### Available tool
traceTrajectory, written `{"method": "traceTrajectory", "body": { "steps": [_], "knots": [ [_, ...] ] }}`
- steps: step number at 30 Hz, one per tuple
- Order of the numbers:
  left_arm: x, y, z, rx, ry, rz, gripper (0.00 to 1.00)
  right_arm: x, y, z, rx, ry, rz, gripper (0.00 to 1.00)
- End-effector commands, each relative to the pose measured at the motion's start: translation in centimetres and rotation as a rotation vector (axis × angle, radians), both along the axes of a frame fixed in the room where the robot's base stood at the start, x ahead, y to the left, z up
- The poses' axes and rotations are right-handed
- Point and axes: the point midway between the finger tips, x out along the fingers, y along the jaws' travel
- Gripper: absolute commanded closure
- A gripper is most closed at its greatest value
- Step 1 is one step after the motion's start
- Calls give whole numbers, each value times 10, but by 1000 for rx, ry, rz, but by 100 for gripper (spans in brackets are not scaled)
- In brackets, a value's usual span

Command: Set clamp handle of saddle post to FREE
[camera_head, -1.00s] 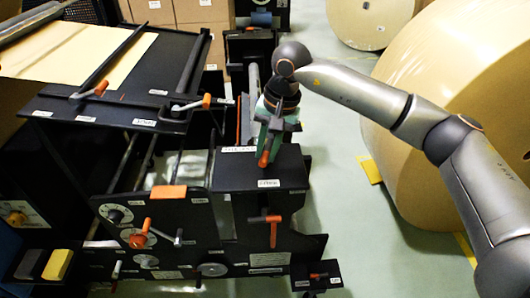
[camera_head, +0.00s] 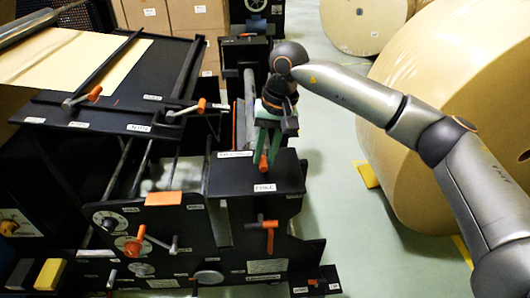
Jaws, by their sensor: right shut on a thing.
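The saddle post is a black block with a flat top (camera_head: 285,172) at the middle of the head view. An orange-tipped clamp handle (camera_head: 263,164) stands on this top and points toward the near edge. My right gripper (camera_head: 264,150), with green fingers, comes down from above and is shut on the handle. The fingers hide most of the handle's shaft and its pivot. A white label (camera_head: 264,188) on the near edge appears to read FREE. Another label (camera_head: 235,154) lies to the left behind the handle; its text is too small to read surely. My left gripper is out of view.
An orange T-shaped handle (camera_head: 268,224) sits on the front face below the post. Cranks with orange grips (camera_head: 201,105) stand on the table at left. A large kraft roll (camera_head: 440,100) stands at right behind my right arm. Green floor (camera_head: 350,240) is free between.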

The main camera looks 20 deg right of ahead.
Motion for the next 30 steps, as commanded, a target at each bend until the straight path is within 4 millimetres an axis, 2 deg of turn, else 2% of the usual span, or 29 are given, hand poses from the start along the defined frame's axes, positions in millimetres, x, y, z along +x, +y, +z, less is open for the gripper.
{"method": "traceTrajectory", "body": {
  "steps": [3, 4, 11, 19, 22, 26, 30],
  "knots": [
    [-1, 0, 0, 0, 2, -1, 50, 0, 0, 1, -1, -2, 2, 100],
    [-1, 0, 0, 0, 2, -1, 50, 0, 0, 1, -1, -2, 2, 73],
    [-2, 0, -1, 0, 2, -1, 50, 0, 0, 1, -1, -2, 0, 47],
    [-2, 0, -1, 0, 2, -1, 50, 0, 0, 1, 0, -1, 0, 47],
    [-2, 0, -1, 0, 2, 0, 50, 0, -2, 8, 0, -3, -2, 47],
    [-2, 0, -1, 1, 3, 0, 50, -1, -6, 29, 1, -5, -2, 47],
    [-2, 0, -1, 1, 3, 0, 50, -2, -11, 61, 0, -6, -1, 47]
  ]
}}
